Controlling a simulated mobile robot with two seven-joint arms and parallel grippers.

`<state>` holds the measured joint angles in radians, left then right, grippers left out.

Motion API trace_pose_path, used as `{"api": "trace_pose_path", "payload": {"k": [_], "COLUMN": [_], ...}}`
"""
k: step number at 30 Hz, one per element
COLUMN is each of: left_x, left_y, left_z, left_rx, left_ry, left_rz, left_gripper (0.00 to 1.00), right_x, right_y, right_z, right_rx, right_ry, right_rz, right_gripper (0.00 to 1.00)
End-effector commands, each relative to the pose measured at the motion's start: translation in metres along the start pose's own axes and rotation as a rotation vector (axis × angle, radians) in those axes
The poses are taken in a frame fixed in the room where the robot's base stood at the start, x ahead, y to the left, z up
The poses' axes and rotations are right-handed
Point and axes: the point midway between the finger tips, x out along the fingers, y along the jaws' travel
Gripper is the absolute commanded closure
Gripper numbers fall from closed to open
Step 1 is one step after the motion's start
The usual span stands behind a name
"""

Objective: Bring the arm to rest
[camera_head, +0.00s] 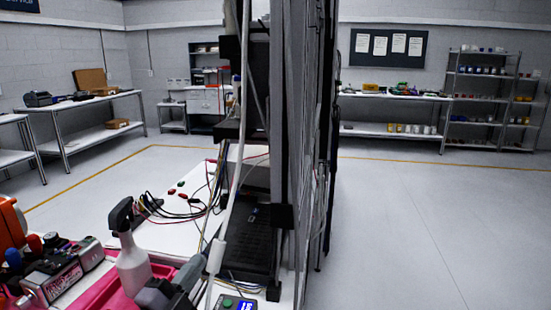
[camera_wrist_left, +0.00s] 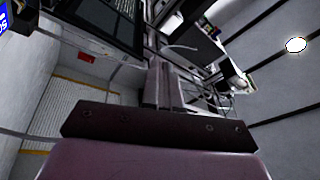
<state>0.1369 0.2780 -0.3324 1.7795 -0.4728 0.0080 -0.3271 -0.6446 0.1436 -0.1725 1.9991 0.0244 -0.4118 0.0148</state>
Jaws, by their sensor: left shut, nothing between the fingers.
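My left gripper (camera_head: 184,277) shows at the bottom of the head view, just right of a white spray bottle with a dark trigger head (camera_head: 132,250). Its grey fingers stand over the white worktop, close to the bottle; I cannot tell whether they touch it. In the left wrist view the two fingers of the left gripper (camera_wrist_left: 163,82) lie together in the middle, shut and empty. The dark gripper body fills the bottom of that view. My right gripper is in neither view.
A pink tray (camera_head: 105,292) and metal devices (camera_head: 55,280) crowd the lower left. Loose wires (camera_head: 200,200) lie on the white worktop (camera_head: 170,236). A tall rack with cables (camera_head: 300,130) rises on the right. Open floor (camera_head: 430,220) lies beyond, with benches and shelves along the walls.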

Motion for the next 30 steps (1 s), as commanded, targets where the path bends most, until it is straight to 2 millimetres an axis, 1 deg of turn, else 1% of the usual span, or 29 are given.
{"api": "trace_pose_path", "payload": {"k": [1,2,3,5,6,8,9,11,12,14,15,17,18,20,21,22,23,24,25,30], "left_x": [-0.021,-0.032,-0.048,-0.073,-0.091,-0.119,-0.138,-0.167,-0.185,-0.212,-0.229,-0.254,-0.27,-0.294,-0.309,-0.305,-0.303,-0.306,-0.308,-0.311], "left_y": [0.023,0.035,0.05,0.073,0.088,0.11,0.123,0.141,0.153,0.167,0.176,0.187,0.194,0.204,0.209,0.207,0.207,0.222,0.226,0.242], "left_z": [0.011,0.017,0.024,0.034,0.039,0.046,0.049,0.052,0.054,0.054,0.054,0.052,0.051,0.047,0.045,0.046,0.046,0.054,0.056,0.064], "left_rx": [-0.101,-0.157,-0.232,-0.342,-0.414,-0.52,-0.588,-0.684,-0.744,-0.825,-0.875,-0.944,-0.988,-1.051,-1.09,-1.088,-1.084,-1.082,-1.081,-1.078], "left_ry": [-0.064,-0.101,-0.151,-0.23,-0.283,-0.367,-0.423,-0.505,-0.559,-0.634,-0.682,-0.753,-0.799,-0.866,-0.912,-0.902,-0.896,-0.895,-0.895,-0.893], "left_rz": [0.04,0.061,0.088,0.126,0.15,0.185,0.206,0.234,0.25,0.272,0.283,0.3,0.31,0.322,0.329,0.324,0.323,0.324,0.324,0.325], "left_gripper": [1.0,1.0,1.0,1.0,1.0,1.0,1.0,1.0,1.0,1.0,1.0,1.0,1.0,1.0,1.0,1.0,1.0,1.0,1.0,1.0], "right_x": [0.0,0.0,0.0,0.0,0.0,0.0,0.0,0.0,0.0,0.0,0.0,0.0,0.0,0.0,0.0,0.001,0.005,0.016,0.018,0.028], "right_y": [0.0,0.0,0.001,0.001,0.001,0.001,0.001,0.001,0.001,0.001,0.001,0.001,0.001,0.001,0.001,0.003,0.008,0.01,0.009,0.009], "right_z": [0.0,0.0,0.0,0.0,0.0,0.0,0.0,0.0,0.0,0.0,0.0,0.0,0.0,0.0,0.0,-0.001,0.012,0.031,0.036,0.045], "right_rx": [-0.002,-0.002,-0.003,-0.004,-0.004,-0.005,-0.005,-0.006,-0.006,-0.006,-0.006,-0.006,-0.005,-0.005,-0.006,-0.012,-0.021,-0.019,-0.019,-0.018], "right_ry": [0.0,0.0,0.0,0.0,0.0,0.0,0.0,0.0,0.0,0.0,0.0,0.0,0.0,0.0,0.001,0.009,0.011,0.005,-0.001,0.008], "right_rz": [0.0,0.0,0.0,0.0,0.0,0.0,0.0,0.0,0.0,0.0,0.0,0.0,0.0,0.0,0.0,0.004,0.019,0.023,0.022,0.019], "right_gripper": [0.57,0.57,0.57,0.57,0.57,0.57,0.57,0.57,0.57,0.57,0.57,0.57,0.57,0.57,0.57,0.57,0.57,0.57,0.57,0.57]}}
